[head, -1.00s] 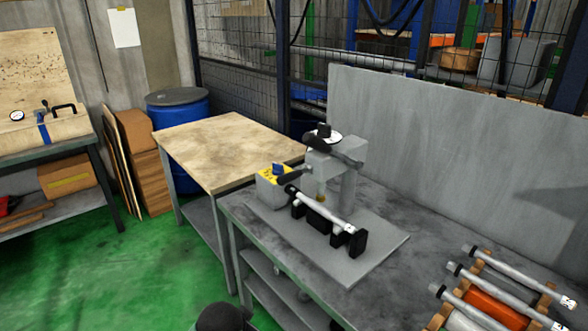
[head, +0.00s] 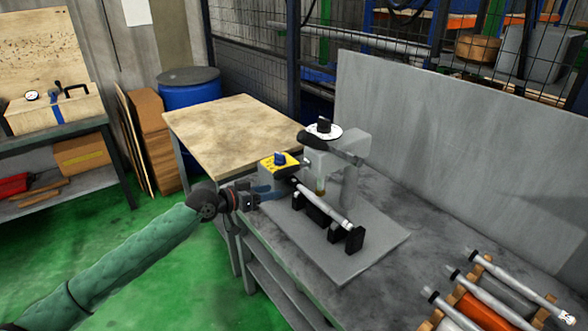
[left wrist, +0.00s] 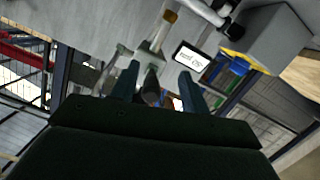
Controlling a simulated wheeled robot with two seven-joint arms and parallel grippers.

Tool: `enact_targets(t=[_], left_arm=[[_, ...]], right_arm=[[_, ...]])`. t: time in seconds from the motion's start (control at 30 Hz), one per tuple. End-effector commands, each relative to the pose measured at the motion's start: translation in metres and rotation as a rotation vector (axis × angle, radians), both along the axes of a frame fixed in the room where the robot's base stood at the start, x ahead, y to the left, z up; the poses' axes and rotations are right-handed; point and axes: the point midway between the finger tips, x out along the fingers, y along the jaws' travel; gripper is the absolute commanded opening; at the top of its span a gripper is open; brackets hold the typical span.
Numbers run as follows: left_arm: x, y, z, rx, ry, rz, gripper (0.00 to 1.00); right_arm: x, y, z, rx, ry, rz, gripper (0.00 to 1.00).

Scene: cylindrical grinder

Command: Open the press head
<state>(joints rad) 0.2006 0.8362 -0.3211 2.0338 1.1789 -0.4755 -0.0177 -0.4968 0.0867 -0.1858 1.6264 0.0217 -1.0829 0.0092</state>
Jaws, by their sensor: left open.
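The press is a grey machine (head: 350,180) with a white dial and black knob (head: 324,126) on top. Its grey head (head: 318,161) sits above a silver shaft (head: 325,207) resting on black supports (head: 355,240). My left gripper (head: 270,191) is open and empty, to the left of the press and below the yellow-topped control box (head: 279,160). In the left wrist view, the left gripper's two fingers (left wrist: 160,87) are apart, with a dark rounded handle end (left wrist: 151,92) showing between them, apparently farther off. My right gripper is not in view.
The press stands on a grey plate (head: 378,247) on a metal table. A rack with several rollers (head: 480,310) lies at the lower right. A grey panel (head: 450,150) stands behind. A wooden-topped table (head: 225,130) adjoins at the left, with bare top.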

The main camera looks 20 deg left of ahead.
Motion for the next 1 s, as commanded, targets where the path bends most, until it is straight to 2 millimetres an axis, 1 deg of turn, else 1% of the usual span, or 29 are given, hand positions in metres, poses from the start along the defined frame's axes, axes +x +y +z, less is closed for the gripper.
enact_targets(t=[0.03,0.1,0.2,0.3,0.47,0.8,1.0], left_arm=[[0.002,0.0,0.01,-0.055,-0.024,0.01,0.46],[0.004,0.0,0.022,-0.115,-0.059,0.021,0.46],[0.007,0.002,0.032,-0.155,-0.099,0.036,0.46],[0.009,0.003,0.037,-0.167,-0.118,0.044,0.46],[0.016,-0.003,0.039,-0.167,-0.121,0.045,0.46],[0.048,-0.029,0.04,-0.167,-0.121,0.044,0.46],[0.063,-0.04,0.039,-0.165,-0.121,0.044,0.46]], right_arm=[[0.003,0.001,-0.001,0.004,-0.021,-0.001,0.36],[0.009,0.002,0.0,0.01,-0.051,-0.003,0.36],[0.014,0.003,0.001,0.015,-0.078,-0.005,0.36],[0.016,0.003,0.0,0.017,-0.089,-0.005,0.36],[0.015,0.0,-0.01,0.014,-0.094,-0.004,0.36],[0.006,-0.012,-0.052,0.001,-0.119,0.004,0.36],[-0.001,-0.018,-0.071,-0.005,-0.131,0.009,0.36]])
